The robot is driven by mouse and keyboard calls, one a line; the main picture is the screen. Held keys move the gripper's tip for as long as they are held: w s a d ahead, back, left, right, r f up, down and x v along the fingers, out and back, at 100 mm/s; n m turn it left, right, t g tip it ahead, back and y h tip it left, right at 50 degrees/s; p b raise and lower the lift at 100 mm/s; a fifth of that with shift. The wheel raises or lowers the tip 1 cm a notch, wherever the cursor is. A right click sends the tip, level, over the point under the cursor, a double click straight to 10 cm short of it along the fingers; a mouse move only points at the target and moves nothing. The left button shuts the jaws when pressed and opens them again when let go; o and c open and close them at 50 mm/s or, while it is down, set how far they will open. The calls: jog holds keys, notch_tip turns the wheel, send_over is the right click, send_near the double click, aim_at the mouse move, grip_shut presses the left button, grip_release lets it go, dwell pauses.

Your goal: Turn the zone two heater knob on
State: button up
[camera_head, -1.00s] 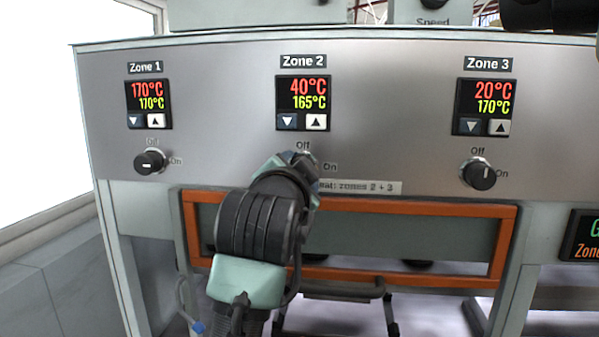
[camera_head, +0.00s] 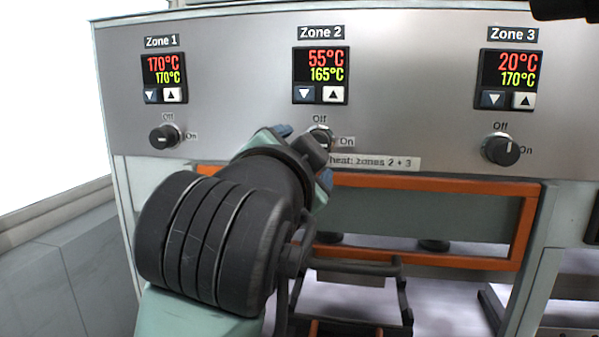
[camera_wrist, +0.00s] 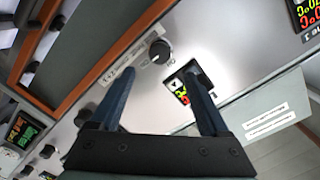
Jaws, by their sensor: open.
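The zone two knob (camera_head: 323,134) is on the grey panel under the Zone 2 display (camera_head: 321,75), which reads 55°C over 165°C. In the head view my gripper (camera_head: 306,155) partly hides the knob, and its pointer is hard to read. In the wrist view the black knob (camera_wrist: 159,51) shows whole, beyond the gap between my blue fingers. My gripper (camera_wrist: 160,72) is open and empty, with space between the fingers and the knob. One finger overlaps the Zone 2 display (camera_wrist: 177,90) in that view.
The Zone 1 knob (camera_head: 165,136) is to the left and the Zone 3 knob (camera_head: 501,149) to the right. A label strip (camera_head: 385,162) and an orange frame (camera_head: 440,184) lie below the panel's knobs. Open space lies in front of the panel.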

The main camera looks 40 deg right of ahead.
jog(key=shift+v, duration=1.35)
jog(key=shift+r, duration=0.1)
